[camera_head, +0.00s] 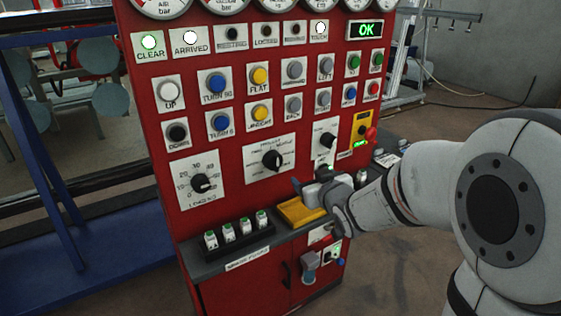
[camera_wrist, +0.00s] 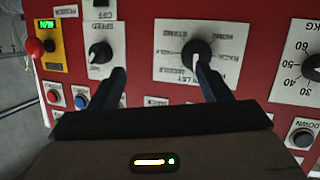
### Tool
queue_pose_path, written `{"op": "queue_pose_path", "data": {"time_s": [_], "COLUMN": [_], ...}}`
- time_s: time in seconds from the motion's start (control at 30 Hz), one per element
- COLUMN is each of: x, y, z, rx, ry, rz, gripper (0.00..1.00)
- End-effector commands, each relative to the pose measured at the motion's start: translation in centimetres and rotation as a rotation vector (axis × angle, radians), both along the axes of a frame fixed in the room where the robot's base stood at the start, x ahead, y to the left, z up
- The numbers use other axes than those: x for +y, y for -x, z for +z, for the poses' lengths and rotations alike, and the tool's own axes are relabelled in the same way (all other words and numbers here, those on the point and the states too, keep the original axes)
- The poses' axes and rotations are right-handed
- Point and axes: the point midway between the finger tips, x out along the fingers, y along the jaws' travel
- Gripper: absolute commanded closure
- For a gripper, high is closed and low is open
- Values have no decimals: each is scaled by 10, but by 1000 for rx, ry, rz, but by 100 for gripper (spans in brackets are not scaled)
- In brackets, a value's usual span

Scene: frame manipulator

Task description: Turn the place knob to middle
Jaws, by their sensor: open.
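The place knob (camera_head: 271,159) appears to be the black round knob on a white plate in the middle of the red panel. The plate has several small labels around the knob, hard to read. The knob also shows in the wrist view (camera_wrist: 199,50), where the picture is upside down. My gripper (camera_head: 311,184) is at the panel, below and right of the knob. In the wrist view my gripper (camera_wrist: 163,78) is open and empty, its right finger overlapping the knob's edge; contact cannot be told.
A speed knob (camera_head: 328,140) sits right of the place knob, and a loading dial (camera_head: 201,184) left of it. Rows of buttons fill the panel above. A yellow tray (camera_head: 299,212) and a black rack (camera_head: 237,238) of small white items stand on the ledge below.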

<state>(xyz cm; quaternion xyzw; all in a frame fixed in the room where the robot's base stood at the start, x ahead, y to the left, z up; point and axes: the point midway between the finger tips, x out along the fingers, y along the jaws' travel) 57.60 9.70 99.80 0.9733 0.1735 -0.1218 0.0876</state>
Motion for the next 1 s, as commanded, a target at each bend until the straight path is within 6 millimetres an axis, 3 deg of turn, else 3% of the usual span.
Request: {"op": "queue_pose_path", "data": {"time_s": [0.03,0.2,0.43,0.8,1.0], "x": [13,43,59,87,93], "y": [-6,-14,-22,-70,-80], "z": [-11,-12,-8,-8,-8], "rx": [-47,-182,-237,-236,-236], "ry": [-23,-100,-136,-135,-135], "rz": [45,161,210,207,206], "gripper": [29,29,29,29,29]}}
